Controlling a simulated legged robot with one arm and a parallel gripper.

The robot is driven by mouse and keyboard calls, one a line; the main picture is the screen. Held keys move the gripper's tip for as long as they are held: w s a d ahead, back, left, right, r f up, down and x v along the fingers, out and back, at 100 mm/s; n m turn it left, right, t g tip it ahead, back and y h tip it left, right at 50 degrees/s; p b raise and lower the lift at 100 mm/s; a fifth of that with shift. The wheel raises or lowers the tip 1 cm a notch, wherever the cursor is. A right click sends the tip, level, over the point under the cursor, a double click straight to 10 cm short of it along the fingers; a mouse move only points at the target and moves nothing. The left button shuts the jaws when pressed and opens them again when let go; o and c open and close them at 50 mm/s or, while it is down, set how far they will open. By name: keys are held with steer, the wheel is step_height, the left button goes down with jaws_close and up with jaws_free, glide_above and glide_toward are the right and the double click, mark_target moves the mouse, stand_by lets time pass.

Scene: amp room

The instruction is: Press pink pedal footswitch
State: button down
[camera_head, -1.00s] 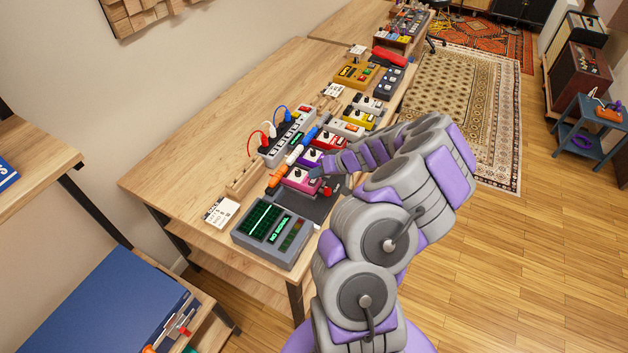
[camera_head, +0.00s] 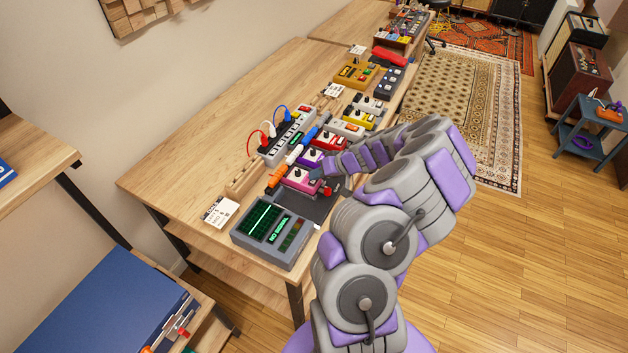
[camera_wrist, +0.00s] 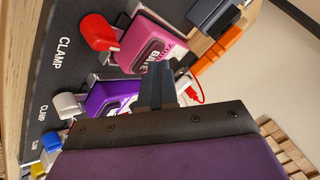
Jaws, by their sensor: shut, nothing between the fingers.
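The pink pedal (camera_head: 300,179) sits on the dark mat near the front end of the desk, between the green-screened device and the purple pedal (camera_head: 311,159). In the wrist view the pink pedal (camera_wrist: 135,40) shows its white panel, its dark footswitch pad and the red clamp knob (camera_wrist: 98,32) beside it. My gripper (camera_head: 318,174) is at the pink pedal's right side in the head view. In the wrist view the shut, empty fingers (camera_wrist: 160,85) reach over the edge of the pink pedal near its dark pad. I cannot tell whether they touch it.
The device reading NO SIGNAL (camera_head: 272,233) stands in front of the pink pedal. More pedals (camera_head: 360,116) line the desk farther back. The floor right of the desk is open.

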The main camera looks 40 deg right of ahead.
mark_target(316, 181)
stand_by(0.4)
steer(key=shift+r+p, duration=0.3)
steer(key=shift+r, duration=0.5)
steer(key=shift+r, duration=0.1)
steer(key=shift+r+p, duration=1)
steer(key=shift+r, duration=1.35)
steer(key=shift+a+r, duration=0.1)
